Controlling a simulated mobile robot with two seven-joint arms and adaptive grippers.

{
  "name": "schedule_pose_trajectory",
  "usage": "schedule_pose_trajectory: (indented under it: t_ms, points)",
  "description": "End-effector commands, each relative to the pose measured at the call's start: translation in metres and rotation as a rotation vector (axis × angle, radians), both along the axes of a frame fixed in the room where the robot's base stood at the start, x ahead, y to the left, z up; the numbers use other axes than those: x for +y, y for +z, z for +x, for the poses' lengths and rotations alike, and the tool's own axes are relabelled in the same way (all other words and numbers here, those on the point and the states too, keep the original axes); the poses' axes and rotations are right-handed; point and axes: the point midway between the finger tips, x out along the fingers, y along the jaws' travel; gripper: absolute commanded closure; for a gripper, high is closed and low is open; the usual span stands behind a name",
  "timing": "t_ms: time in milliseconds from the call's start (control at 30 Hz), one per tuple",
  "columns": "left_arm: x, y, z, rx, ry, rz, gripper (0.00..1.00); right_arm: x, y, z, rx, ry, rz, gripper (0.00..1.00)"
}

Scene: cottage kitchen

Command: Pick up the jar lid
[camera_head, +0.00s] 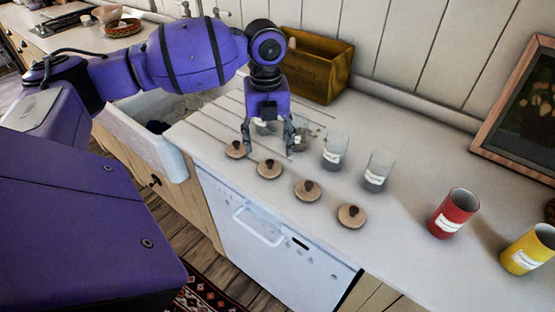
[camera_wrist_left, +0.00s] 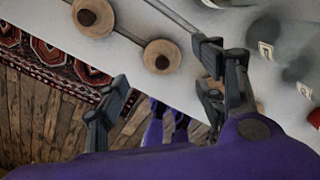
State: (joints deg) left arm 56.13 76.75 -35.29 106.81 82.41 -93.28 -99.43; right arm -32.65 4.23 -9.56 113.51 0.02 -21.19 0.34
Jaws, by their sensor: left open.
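Several round wooden jar lids with dark knobs lie in a slanting row on the white counter in the head view: one at the left end (camera_head: 236,150), a second (camera_head: 269,169), a third (camera_head: 308,191) and a fourth at the right end (camera_head: 351,216). My left gripper (camera_head: 268,150) points down, open and empty, just behind the second lid and right of the first. In the left wrist view two lids show clearly, one at the top left (camera_wrist_left: 94,16) and one (camera_wrist_left: 162,57) seen between the open fingers. Another round shape is partly hidden by a finger. My right gripper is out of view.
Clear glass jars with labels (camera_head: 335,150) (camera_head: 377,172) stand behind the lids; others are partly hidden by my gripper. A wooden box (camera_head: 318,72) stands at the back. Red (camera_head: 454,213) and yellow (camera_head: 530,248) canisters stand at right. The sink (camera_head: 150,138) is at left.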

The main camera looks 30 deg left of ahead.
Motion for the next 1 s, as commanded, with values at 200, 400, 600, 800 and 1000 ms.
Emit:
schedule_pose_trajectory:
  t_ms: [200, 400, 600, 800, 1000]
  points:
    - [-0.001, -0.023, -0.001, 0.002, 0.001, -0.001, 0.37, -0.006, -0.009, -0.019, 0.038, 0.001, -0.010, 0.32]
    - [-0.003, -0.048, 0.000, 0.003, 0.001, -0.001, 0.37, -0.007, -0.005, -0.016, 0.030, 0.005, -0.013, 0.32]
    - [-0.003, -0.070, 0.000, 0.000, 0.000, 0.000, 0.37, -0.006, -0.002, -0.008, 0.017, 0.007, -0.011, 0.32]
    - [-0.002, -0.070, 0.001, -0.001, 0.000, 0.001, 0.39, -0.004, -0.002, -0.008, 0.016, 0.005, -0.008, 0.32]
    - [-0.002, -0.070, 0.001, -0.001, 0.000, 0.001, 0.66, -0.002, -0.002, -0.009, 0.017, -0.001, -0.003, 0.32]
